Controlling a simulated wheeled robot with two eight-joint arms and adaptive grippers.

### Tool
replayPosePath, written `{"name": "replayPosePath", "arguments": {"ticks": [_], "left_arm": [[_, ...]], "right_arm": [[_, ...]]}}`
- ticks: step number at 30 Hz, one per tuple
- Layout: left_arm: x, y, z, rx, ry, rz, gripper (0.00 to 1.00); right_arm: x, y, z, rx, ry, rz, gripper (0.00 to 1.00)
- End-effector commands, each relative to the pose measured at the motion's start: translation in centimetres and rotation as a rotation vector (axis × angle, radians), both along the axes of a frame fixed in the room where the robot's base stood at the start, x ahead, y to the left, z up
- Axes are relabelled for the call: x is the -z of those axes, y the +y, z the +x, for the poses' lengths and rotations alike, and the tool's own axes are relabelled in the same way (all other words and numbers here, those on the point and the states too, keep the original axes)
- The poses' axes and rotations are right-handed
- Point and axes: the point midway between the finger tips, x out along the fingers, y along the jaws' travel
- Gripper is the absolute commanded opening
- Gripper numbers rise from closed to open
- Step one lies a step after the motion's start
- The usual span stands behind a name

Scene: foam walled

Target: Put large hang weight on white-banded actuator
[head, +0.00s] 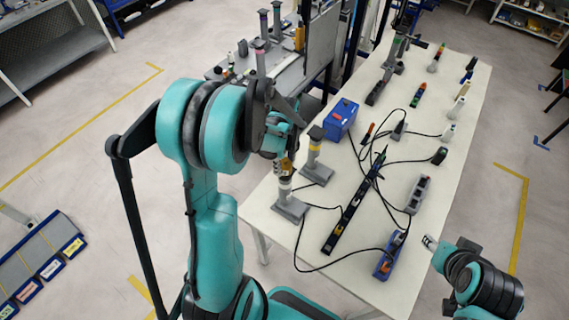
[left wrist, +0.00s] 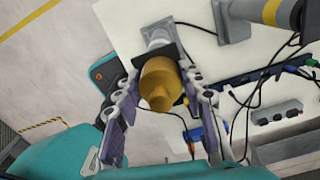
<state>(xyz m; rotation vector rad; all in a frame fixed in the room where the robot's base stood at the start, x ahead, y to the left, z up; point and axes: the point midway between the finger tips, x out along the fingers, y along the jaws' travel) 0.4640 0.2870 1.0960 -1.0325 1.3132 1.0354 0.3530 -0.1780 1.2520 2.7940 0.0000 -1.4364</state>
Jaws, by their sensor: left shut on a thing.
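A brass-coloured hang weight (left wrist: 158,85) is between the fingers of my left gripper (left wrist: 160,75), which is shut on it. In the head view my left gripper (head: 287,150) is just above the white-banded actuator (head: 285,187), a grey upright post on a square base near the table's left edge. In the left wrist view the white-banded actuator (left wrist: 158,34) is in line behind the weight, largely hidden by it and a dark plate; whether they touch I cannot tell. My right gripper (head: 432,242) is beside the table's right edge, apart from the weight; its fingers are too small to judge.
A yellow-banded actuator (head: 313,155) stands close behind the white-banded one. A blue box (head: 341,118), a long black rail (head: 352,207), grey power strips (head: 418,194) and loose black cables crowd the white table (head: 395,278). The front left table corner is clear.

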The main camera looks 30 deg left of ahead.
Motion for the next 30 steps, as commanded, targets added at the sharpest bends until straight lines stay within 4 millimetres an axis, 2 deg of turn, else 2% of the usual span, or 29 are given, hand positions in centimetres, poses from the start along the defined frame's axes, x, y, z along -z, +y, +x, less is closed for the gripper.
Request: {"name": "replayPosePath", "arguments": {"ticks": [4,5,6,7,15,19,23,30], "left_arm": [[0.4,0.0,0.0,0.000,0.000,0.000,0.00],[0.3,0.0,0.0,0.000,0.000,0.000,0.47],[0.3,0.0,0.0,0.000,0.000,0.000,0.58],[0.3,0.0,0.0,0.000,0.000,0.000,0.60],[0.2,0.0,0.0,0.000,0.000,0.000,0.60],[-0.5,0.0,0.0,0.000,0.000,0.000,0.60],[-2.7,0.0,0.0,0.000,0.000,0.000,0.60],[-8.1,0.0,0.0,0.000,0.000,0.000,0.60]], "right_arm": [[0.5,0.0,0.0,0.000,0.000,0.000,0.40],[0.4,0.0,0.0,0.000,0.000,0.000,0.40],[0.3,0.0,0.0,0.000,0.000,0.000,0.40],[0.3,0.0,0.0,0.000,0.000,0.000,0.40],[0.3,0.0,0.0,0.000,0.000,0.000,0.40],[-0.2,0.0,0.0,0.000,0.000,0.000,0.40],[-0.4,0.0,0.0,0.000,0.000,0.000,0.40],[-0.9,0.0,0.0,0.000,0.000,0.000,0.40]]}}
